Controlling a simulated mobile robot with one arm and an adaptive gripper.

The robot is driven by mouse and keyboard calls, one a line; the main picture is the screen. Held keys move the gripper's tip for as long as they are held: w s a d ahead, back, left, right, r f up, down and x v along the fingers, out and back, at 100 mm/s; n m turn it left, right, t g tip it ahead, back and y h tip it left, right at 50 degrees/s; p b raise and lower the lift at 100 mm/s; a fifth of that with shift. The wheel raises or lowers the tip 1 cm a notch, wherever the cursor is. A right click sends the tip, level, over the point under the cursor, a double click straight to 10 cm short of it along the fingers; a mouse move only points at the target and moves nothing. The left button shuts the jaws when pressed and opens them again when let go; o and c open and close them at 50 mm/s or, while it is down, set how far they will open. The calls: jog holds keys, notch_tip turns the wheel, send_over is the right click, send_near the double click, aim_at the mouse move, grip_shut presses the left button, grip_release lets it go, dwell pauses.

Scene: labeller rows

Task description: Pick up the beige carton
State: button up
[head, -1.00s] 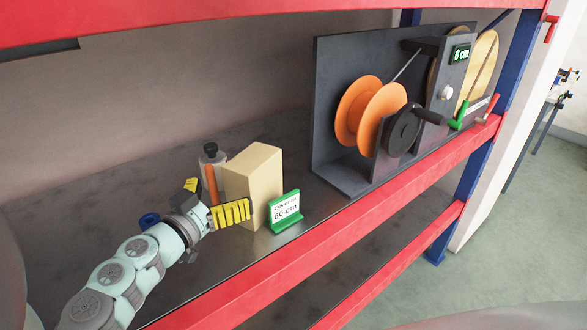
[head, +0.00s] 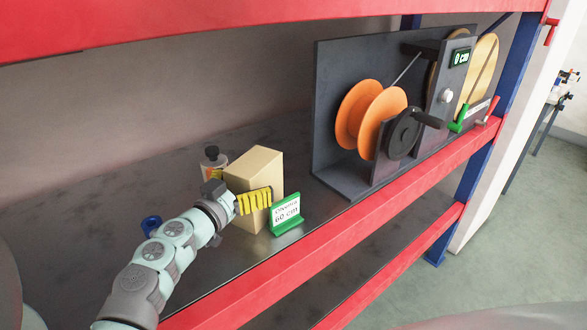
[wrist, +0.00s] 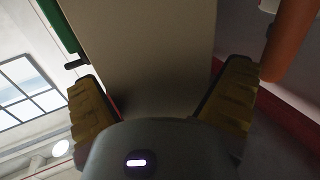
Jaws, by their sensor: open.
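The beige carton (head: 262,170) stands upright on the grey shelf, left of centre in the head view. In the wrist view the carton (wrist: 150,45) fills the upper middle, between the two yellow ridged fingers. My gripper (wrist: 165,100) is open, with one finger on each side of the carton. In the head view my gripper (head: 240,196) is at the carton's near left side, and one yellow finger lies along its front face. The other finger is mostly hidden there. I cannot tell whether the fingers touch the carton.
A green sign reading "60 cm" (head: 286,213) stands close to the carton's right. A bottle with a dark cap (head: 213,162) is just behind its left. A blue ring-shaped thing (head: 151,225) lies by my arm. A spool machine (head: 340,180) stands at right. The red shelf beam (head: 330,235) edges the front.

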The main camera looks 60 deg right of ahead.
jog(key=c, duration=1.1)
jog(key=shift+r, duration=0.2)
jog(key=shift+s+r+p, duration=0.1)
jog(key=shift+r+p, duration=1.95)
jog(key=shift+r, duration=2.8)
